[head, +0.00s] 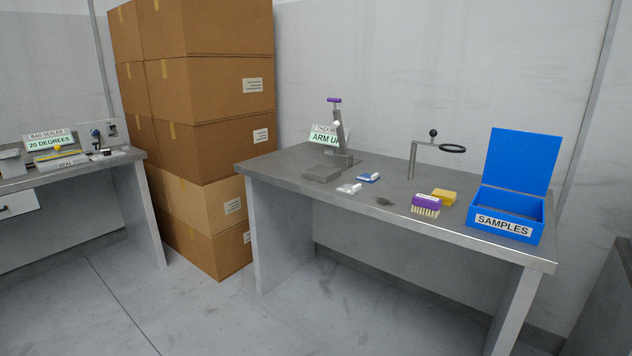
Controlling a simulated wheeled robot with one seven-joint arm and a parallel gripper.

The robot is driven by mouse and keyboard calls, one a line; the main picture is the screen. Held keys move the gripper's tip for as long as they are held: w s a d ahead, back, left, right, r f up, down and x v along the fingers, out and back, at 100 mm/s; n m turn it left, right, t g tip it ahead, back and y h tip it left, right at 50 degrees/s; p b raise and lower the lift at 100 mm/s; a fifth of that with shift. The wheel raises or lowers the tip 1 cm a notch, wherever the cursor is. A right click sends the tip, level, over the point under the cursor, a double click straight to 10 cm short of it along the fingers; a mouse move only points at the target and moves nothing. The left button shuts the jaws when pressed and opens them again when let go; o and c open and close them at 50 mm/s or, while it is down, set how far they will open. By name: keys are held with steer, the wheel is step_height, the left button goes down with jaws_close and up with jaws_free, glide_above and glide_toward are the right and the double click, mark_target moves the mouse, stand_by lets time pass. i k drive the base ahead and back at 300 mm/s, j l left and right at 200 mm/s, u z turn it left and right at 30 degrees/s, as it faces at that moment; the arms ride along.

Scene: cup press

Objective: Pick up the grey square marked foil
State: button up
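Several small items lie on the grey table on the right. A small pale grey-white piece (349,188) lies near the table's front edge, with a lighter patch on it. A blue piece (368,177) with a white patch lies just behind and to its right. A flat dark grey piece (384,202) lies further right. The markings on these pieces are too small to read, so I cannot tell for certain which is marked foil. My gripper is not in view.
The table (290,164) also holds a press (338,135) with a sign, a ring stand (412,160), a purple brush (426,204), a yellow block (444,196) and an open blue SAMPLES box (505,223). Stacked cartons (205,100) stand left of it. The floor in front is clear.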

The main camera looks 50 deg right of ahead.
mark_target(348, 188)
steer(key=i+z, duration=0.2)
steer(key=i, duration=0.25)
steer(key=i+j+z, duration=0.25)
steer(key=i, duration=0.15)
steer(key=i+j+z, duration=0.2)
steer(key=i, duration=0.25)
steer(key=i+j+z, duration=0.25)
steer(key=i, duration=0.15)
